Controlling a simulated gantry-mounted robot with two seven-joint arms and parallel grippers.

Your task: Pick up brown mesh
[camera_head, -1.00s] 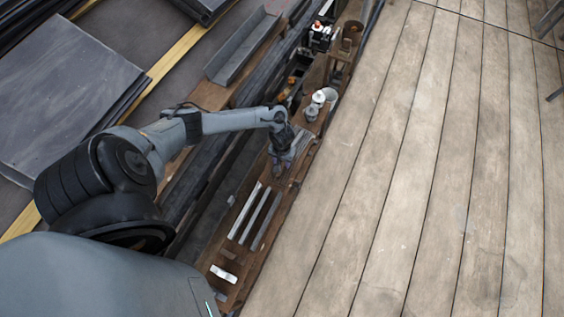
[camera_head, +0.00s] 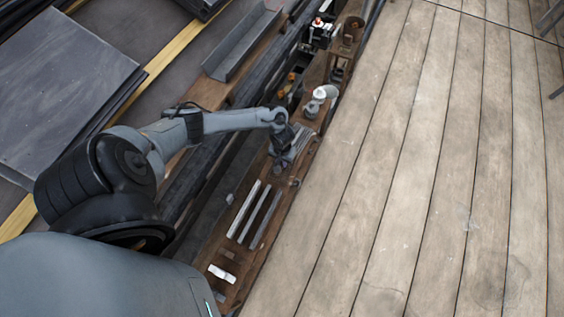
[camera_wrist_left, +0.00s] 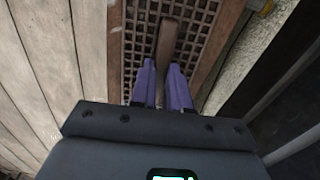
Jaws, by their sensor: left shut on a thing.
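The brown mesh (camera_wrist_left: 143,40) shows in the left wrist view as a square-holed grid between wooden edges, with a flat brown strip (camera_wrist_left: 168,40) running along its middle. My left gripper (camera_wrist_left: 164,68) has purple fingers, shut on this strip with the grid just beyond the tips. I cannot tell whether the mesh is lifted. In the head view my left gripper (camera_head: 288,163) points down over a narrow brown plank tray; the mesh is too small and covered to make out there. My right gripper is not in view.
Grey metal strips (camera_head: 254,214) and a white piece (camera_head: 222,273) lie on the tray (camera_head: 240,258) nearer me. A white container (camera_head: 318,96) stands beyond the gripper. Wide wooden decking (camera_head: 420,170) on the right is mostly clear. Dark slabs (camera_head: 60,95) are stacked on the left.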

